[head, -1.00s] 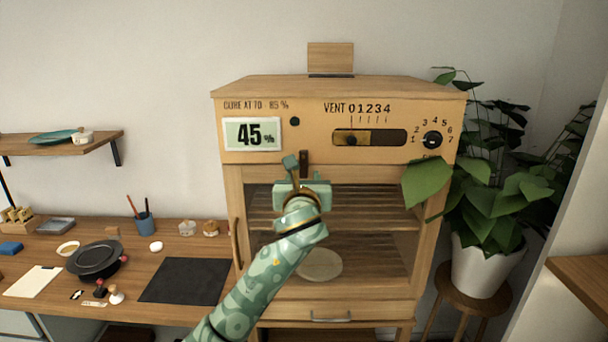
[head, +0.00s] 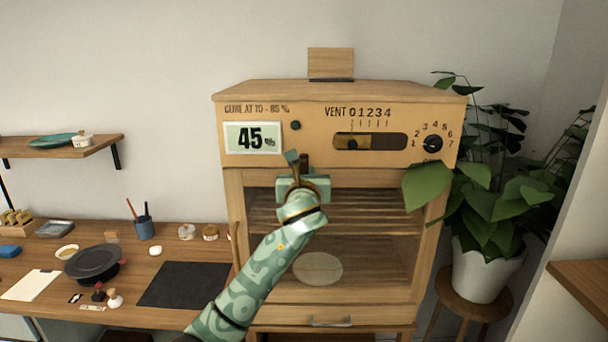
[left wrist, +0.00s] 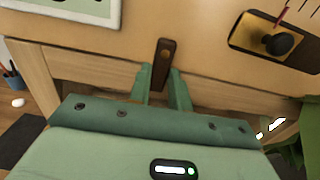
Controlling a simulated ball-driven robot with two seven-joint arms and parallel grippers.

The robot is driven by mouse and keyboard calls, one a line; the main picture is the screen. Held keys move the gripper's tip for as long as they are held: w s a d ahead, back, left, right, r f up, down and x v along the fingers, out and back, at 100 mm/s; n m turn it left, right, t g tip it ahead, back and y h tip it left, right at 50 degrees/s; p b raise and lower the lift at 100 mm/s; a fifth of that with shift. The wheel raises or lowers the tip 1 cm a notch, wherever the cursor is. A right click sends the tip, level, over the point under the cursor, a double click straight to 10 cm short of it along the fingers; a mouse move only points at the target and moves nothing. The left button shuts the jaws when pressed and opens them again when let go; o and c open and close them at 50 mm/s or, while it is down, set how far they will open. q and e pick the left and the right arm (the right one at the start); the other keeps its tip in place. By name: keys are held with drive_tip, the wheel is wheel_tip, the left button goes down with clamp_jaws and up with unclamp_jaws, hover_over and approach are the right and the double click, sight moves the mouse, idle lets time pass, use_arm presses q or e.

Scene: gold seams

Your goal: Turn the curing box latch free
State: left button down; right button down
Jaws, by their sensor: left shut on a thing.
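The curing box (head: 345,92) is a wooden cabinet with a glazed door (head: 375,250) that stands closed. Its latch (head: 304,160) is a small dark brown bar at the top of the door, just under the control panel. It looks upright, and its upper part shows in the left wrist view (left wrist: 164,58). My left gripper (head: 298,170) is at the latch; in the left wrist view its two green fingers (left wrist: 161,82) close around the latch's lower end, which they partly hide. My right gripper is not in view.
The panel carries a 45% display (head: 252,138), a vent slider (head: 352,144) and a dial (head: 432,144). A potted plant (head: 485,260) stands close on the right, one leaf overlapping the box. A worktable (head: 200,240) with tools and a dark mat (head: 185,284) lies left.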

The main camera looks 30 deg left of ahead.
sight(315, 159)
use_arm(q)
drive_tip(key=shift+d+r+n+p, duration=0.15)
drive_tip(key=shift+n+p, duration=0.35)
drive_tip(key=shift+p, duration=0.2)
drive_tip(key=shift+w+d+r+n+p, duration=0.1)
drive_tip(key=shift+w+d+n+p, duration=0.1)
drive_tip(key=shift+n+p, duration=0.95)
drive_tip(key=n+p, duration=0.1)
drive_tip(key=n, duration=0.1)
drive_tip(key=n+p, duration=0.1)
drive_tip(key=n, duration=0.1)
drive_tip(key=d+n+p, duration=0.1)
drive_tip(key=n+p, duration=0.1)
drive_tip(key=n, duration=0.1)
drive_tip(key=shift+w+r, duration=0.3)
drive_tip(key=shift+w, duration=0.05)
drive_tip(key=n, duration=0.3)
drive_tip(key=shift+d+r+p, duration=0.2)
drive_tip(key=shift+p, duration=0.15)
drive_tip(key=n, duration=0.2)
drive_tip(key=r+n, duration=0.1)
drive_tip(key=n, duration=0.1)
drive_tip(key=shift+w+n+p, duration=0.1)
drive_tip(key=shift+n+p, duration=0.15)
drive_tip(key=shift+p, duration=0.05)
drive_tip(key=c, duration=1.3)
unclamp_jaws()
